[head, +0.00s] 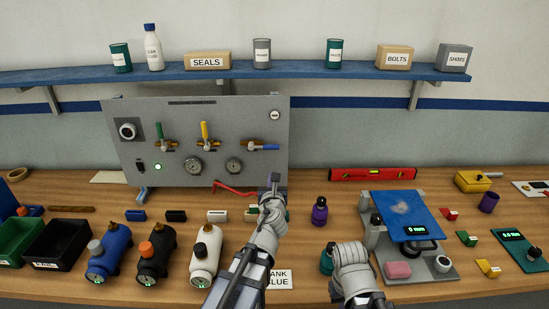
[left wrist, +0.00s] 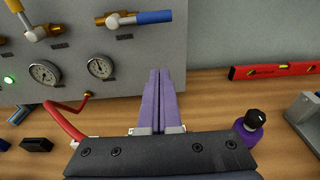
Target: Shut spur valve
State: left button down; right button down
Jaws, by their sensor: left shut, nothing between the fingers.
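A grey panel (head: 220,115) carries three valves. The green-handled valve (head: 161,134) and yellow-handled valve (head: 205,133) have upright handles. The blue-handled valve (head: 263,147) has its handle level, pointing right; it also shows in the left wrist view (left wrist: 153,17).
Two gauges (head: 193,166) and a green lamp (head: 158,167) sit below the valves. A red hose (head: 232,188) leaves the panel near my left gripper.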

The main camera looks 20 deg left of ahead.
aim_at(266, 147)
pick_arm(q)
jog(key=b+x, duration=0.1)
jog(key=x, duration=0.9)
jog(key=shift+w+r, duration=0.1)
jog(key=shift+w, duration=0.25)
jog(key=r+p, duration=0.1)
jog(key=r, duration=0.1)
jog(key=s+r+p, duration=0.1)
jog(key=p, duration=0.1)
jog(key=shift+s+d+r+p, duration=0.15)
jog(key=shift+s+r+p, duration=0.05)
jog(key=shift+r+p, duration=0.15)
